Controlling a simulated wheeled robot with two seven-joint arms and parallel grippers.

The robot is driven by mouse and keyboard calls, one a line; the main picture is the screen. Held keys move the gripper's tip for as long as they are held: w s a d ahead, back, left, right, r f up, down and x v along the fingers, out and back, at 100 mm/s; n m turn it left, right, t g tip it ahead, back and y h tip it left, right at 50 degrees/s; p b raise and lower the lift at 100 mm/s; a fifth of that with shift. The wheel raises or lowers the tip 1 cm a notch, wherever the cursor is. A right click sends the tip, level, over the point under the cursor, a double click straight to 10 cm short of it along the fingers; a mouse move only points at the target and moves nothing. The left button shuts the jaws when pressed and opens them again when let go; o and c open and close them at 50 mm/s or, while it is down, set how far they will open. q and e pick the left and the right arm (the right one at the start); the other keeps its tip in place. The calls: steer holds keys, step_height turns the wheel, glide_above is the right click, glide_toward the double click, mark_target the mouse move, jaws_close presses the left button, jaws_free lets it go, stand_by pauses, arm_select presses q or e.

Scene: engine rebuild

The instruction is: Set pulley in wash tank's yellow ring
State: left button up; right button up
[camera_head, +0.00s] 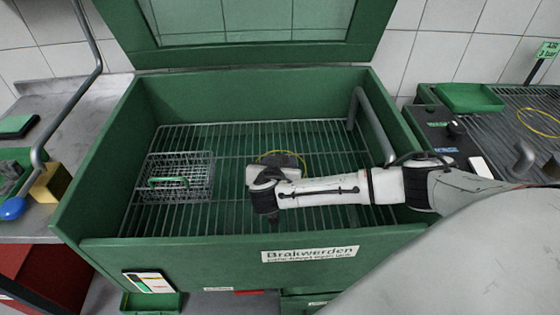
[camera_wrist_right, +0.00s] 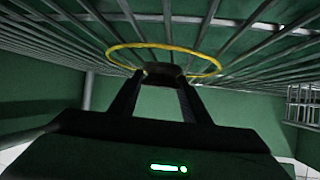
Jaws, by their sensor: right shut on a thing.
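The yellow ring (camera_head: 296,154) lies on the grate in the middle of the green wash tank (camera_head: 190,248). My right arm reaches in from the right, and its hand covers the ring's near part in the head view. In the right wrist view the ring (camera_wrist_right: 212,62) shows as a thin hoop just beyond the fingertips. My right gripper (camera_wrist_right: 163,72) is shut on a small dark grey piece, likely the pulley (camera_wrist_right: 163,67), at the ring's near edge. Whether it touches the grate cannot be told. My left gripper is not in view.
A wire basket (camera_head: 178,177) with a green handle stands on the left of the grate. A grey pipe (camera_head: 372,128) rises at the tank's right side. The raised lid (camera_head: 255,55) is behind. The grate around the ring is clear.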

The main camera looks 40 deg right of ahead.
steer(key=shift+f, duration=0.1)
steer(key=o, duration=1.3)
steer(key=shift+r, duration=0.25)
steer(key=v, duration=0.7)
steer(key=shift+s+a, duration=0.15)
